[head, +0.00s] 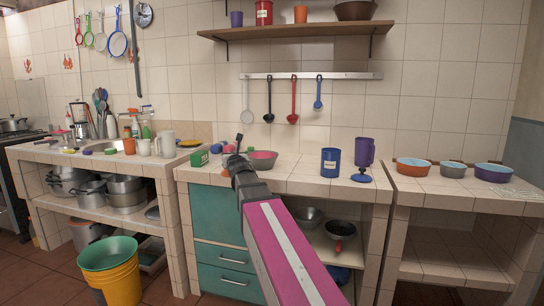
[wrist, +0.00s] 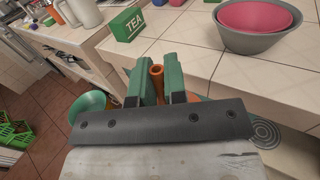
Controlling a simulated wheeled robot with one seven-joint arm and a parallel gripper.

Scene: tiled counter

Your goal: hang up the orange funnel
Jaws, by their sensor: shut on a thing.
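The orange funnel (wrist: 157,78) shows in the wrist view, its narrow spout upright between the two green fingers of my gripper (wrist: 158,70). The gripper is shut on it. Bits of orange show low beside the fingers; most of the cone is hidden by the gripper.
A green tea box (wrist: 128,24) and a pink bowl in a grey one (wrist: 255,22) stand on the counter near my gripper. A wooden shelf (head: 290,31) is above the rail.

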